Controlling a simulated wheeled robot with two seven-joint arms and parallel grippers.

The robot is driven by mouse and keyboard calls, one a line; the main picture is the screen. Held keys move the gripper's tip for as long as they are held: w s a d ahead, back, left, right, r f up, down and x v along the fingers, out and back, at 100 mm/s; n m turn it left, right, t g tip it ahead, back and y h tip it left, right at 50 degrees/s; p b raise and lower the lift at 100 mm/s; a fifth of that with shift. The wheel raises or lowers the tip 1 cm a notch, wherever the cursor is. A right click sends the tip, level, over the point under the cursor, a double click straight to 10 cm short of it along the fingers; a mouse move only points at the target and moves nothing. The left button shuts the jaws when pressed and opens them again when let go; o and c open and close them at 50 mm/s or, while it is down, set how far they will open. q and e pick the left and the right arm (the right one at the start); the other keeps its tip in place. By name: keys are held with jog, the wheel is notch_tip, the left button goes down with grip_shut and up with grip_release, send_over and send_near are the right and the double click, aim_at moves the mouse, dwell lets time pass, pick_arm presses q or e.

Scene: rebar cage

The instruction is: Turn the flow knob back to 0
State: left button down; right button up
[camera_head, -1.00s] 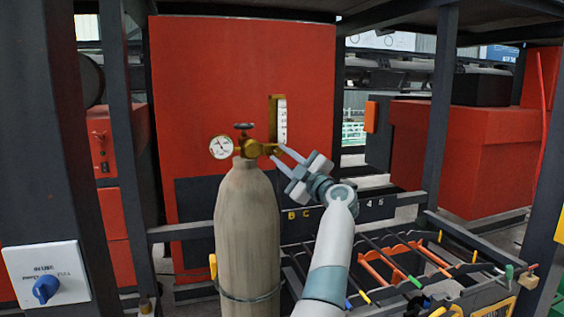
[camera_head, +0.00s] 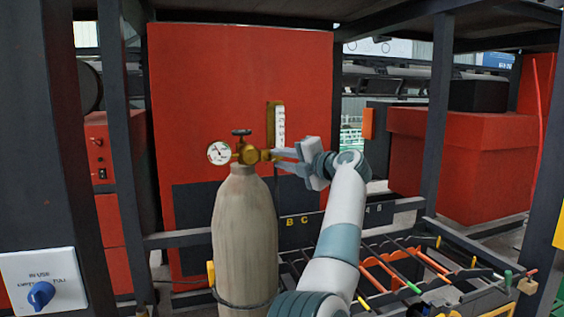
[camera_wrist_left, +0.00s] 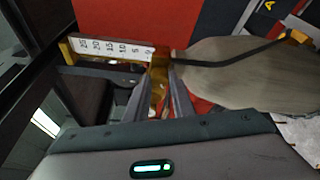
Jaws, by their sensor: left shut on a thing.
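A tan gas cylinder (camera_head: 245,240) stands upright in front of a red panel. A brass regulator (camera_head: 247,154) on its top has a round dial gauge (camera_head: 220,153) on the left and a dark handwheel (camera_head: 241,132) above. The brass flow knob (camera_head: 266,155) is on the right, below the upright flow scale (camera_head: 280,125). My left gripper (camera_head: 276,154) reaches in from the right, its fingers shut on the knob and partly hiding it. The left wrist view also shows the brass part (camera_wrist_left: 159,68) between the fingers and the numbered scale (camera_wrist_left: 113,48).
A white switch plate with a blue knob (camera_head: 41,294) is at lower left. Dark posts (camera_head: 440,110) frame the scene. A rack of coloured-handled tools (camera_head: 430,270) is at lower right. Red cabinets (camera_head: 460,165) stand behind.

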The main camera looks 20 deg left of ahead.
pick_arm(q)
jog(key=n, duration=0.1)
jog(key=n+h, duration=0.1)
jog(key=shift+r+n+b, duration=0.3)
dwell(0.4)
jog(key=c, duration=1.5)
grip_release()
jog(key=shift+a+f, duration=0.1)
